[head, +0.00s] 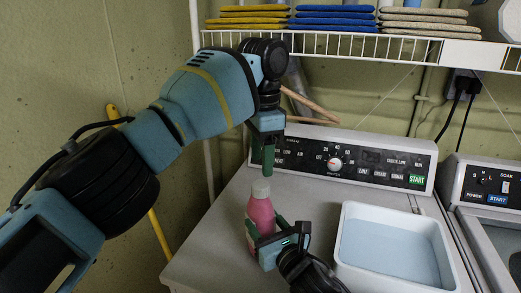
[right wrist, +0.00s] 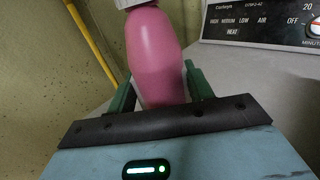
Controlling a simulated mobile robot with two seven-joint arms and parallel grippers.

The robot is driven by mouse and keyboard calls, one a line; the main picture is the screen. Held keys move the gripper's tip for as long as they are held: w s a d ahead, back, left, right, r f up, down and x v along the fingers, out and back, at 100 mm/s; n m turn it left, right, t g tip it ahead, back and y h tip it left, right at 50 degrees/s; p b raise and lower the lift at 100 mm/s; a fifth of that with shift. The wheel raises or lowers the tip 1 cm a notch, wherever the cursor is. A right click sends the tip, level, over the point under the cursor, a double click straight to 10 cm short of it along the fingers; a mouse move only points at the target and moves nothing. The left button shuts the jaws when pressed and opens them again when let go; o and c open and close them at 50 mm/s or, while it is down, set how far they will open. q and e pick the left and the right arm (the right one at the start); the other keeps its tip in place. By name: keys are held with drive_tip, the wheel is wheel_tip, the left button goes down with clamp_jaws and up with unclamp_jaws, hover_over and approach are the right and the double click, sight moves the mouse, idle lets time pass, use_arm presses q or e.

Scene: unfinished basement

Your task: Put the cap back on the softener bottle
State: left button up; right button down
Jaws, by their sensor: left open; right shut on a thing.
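The pink softener bottle (head: 262,216) stands upright on the grey machine top, and it also fills the middle of the right wrist view (right wrist: 155,55). A whitish cap (head: 261,188) is at the bottle's top; its lower edge shows in the right wrist view (right wrist: 130,3). I cannot tell whether it is seated fully. My right gripper (head: 270,243) is shut on the bottle's lower body, one green finger on each side. My left gripper (head: 268,158) is open, pointing down just above the cap, with no object visible in it. Its fingers overlap in the head view.
A white tub (head: 350,271) with pale blue contents stands right of the bottle. The control panel (head: 350,160) rises behind. A wire shelf (head: 350,46) with folded cloths hangs above. A yellow pole (head: 154,226) leans at the left. Wooden sticks (head: 308,104) stand behind my left gripper.

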sight(261, 184)
use_arm(q)
drive_tip(key=n, duration=0.5)
drive_tip(key=shift+r, duration=0.25)
drive_tip(key=n, duration=0.5)
drive_tip(key=shift+w+a+r+n, duration=0.1)
drive_tip(key=shift+w+r+n, duration=0.1)
drive_tip(key=shift+n, duration=0.1)
drive_tip(key=shift+f, duration=0.1)
drive_tip(key=shift+f, duration=3.9)
drive_tip(key=c, duration=1)
drive_tip(key=shift+m, duration=0.9)
drive_tip(key=o, duration=1.2)
drive_tip(key=shift+c, duration=0.2)
